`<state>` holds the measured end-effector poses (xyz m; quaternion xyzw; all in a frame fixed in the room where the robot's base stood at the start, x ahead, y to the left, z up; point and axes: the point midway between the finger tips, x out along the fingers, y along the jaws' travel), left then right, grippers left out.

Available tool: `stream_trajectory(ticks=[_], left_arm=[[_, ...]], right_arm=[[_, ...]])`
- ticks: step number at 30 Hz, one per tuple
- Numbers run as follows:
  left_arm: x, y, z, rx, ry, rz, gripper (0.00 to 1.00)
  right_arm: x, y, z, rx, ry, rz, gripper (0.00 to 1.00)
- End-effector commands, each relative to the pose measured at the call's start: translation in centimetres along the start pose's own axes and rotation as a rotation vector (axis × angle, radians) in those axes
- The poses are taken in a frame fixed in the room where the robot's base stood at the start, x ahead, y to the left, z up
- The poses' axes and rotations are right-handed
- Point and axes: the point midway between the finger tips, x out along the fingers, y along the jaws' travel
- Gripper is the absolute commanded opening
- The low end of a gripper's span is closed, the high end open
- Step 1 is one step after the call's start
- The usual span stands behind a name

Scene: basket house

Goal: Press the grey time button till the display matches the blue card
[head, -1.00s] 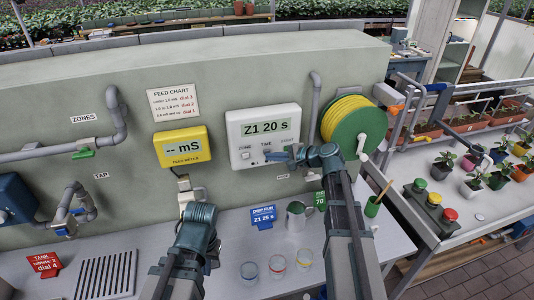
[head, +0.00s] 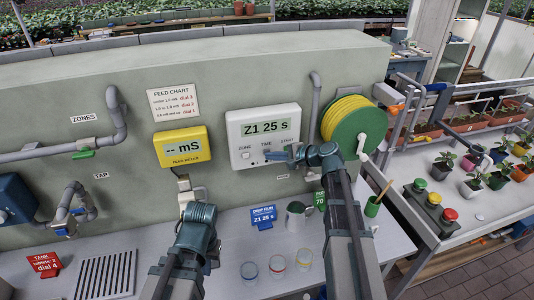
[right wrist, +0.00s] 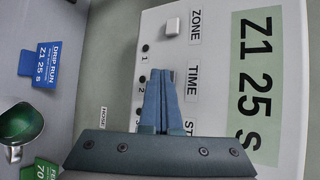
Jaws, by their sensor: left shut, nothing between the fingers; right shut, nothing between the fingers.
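The white control box (head: 234,119) is on the wall; its display (head: 267,127) reads "Z1 25 s". The blue card (head: 263,217) on the bench reads "Z1 25 s", and it shows sideways in the right wrist view (right wrist: 40,62). My right gripper (head: 271,154) is shut and empty, its fingertips (right wrist: 161,74) at the box face beside the word TIME. They cover the grey time button; I cannot tell whether they touch it. The pale zone button (right wrist: 172,27) shows beside them. My left gripper (head: 187,193) is shut and empty, low below the yellow feed meter (head: 180,146).
A metal jug (head: 298,218) and a green card (head: 319,200) stand near my right arm. Several glasses (head: 277,263) stand at the bench front. A green hose reel (head: 357,130) is right of the box. A red card (head: 45,264) lies far left.

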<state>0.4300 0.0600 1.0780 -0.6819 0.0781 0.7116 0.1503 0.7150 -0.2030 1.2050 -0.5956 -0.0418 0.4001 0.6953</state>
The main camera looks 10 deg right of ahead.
Motion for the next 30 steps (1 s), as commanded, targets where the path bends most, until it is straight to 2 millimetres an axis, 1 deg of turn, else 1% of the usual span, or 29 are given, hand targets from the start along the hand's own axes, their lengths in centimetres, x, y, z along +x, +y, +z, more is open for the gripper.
stream_trajectory(ticks=[8, 20, 23, 30], left_arm=[[0.0, 0.0, 0.0, 0.0, 0.0, 0.0, 0.0], [0.0, 0.0, 0.0, 0.0, 0.0, 0.0, 0.0], [0.0, 0.0, 0.0, 0.0, 0.0, 0.0, 0.0], [0.0, 0.0, 0.0, 0.0, 0.0, 0.0, 0.0]], right_arm=[[-1.0, 0.7, 0.7, 0.0, 0.0, 0.0, 0.0], [-1.1, 0.8, 0.8, 0.0, 0.0, 0.0, 0.0], [-1.5, 1.1, 1.1, 0.0, 0.0, 0.0, 0.0], [-3.0, 2.2, 2.3, 0.001, 0.001, -0.001, 0.0]])
